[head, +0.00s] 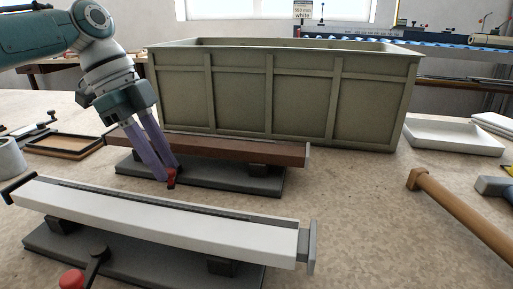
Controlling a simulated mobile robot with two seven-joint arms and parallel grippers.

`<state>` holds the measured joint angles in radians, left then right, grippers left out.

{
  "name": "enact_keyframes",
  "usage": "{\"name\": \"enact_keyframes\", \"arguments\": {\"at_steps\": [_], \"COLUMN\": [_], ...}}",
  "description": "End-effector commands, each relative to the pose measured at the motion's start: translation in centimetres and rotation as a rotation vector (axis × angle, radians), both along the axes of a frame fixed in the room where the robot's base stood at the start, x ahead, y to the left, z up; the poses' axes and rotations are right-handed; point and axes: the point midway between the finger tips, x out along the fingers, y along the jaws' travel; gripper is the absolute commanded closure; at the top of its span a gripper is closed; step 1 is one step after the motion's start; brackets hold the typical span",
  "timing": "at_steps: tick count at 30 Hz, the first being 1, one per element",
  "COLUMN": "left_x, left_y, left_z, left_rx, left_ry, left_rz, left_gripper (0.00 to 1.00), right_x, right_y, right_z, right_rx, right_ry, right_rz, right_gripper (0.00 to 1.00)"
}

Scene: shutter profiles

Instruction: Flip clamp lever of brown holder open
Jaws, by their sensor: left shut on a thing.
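The brown holder is a dark grey base (230,178) carrying a long brown profile (215,148), in front of the large green crate. Its clamp lever shows as a small red knob (171,180) at the front edge of the base. My left gripper (168,173) reaches down from the upper left, its purple fingers closed on the red knob. The fingers hide part of the lever and of the brown profile. The lever's arm and its angle are hard to tell. My right gripper is not in view.
A white profile (170,213) on another dark base lies close in front, with its own red-knobbed lever (72,279). The green crate (300,95) stands right behind the brown holder. A wooden-handled mallet (455,212) and white tray (455,136) lie at right. Table between is clear.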

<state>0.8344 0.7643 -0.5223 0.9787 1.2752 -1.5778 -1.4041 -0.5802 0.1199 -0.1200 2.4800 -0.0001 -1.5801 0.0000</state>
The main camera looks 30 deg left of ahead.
Motion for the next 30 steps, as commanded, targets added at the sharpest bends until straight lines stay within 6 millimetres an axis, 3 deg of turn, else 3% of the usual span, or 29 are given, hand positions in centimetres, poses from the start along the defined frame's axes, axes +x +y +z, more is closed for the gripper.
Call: {"name": "enact_keyframes", "arguments": {"at_steps": [15,16,18,26,30], "left_x": [-0.1,-0.1,-0.1,-0.1,-0.1], "left_y": [0.1,0.1,0.1,0.1,0.6], "left_z": [0.0,0.0,0.0,0.0,1.1], "left_rx": [0.003,0.003,0.003,0.002,0.001], "left_ry": [0.001,0.001,0.002,0.000,-0.002], "left_rz": [-0.020,-0.020,-0.019,-0.018,-0.018], "left_gripper": [1.00,0.71,0.63,0.61,0.61], "right_x": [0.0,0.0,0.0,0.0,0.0], "right_y": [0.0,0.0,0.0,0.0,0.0], "right_z": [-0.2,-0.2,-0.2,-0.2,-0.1], "right_rx": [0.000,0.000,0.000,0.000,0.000], "right_ry": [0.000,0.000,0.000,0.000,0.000], "right_rz": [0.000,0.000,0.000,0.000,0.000], "right_gripper": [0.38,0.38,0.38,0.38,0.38]}}
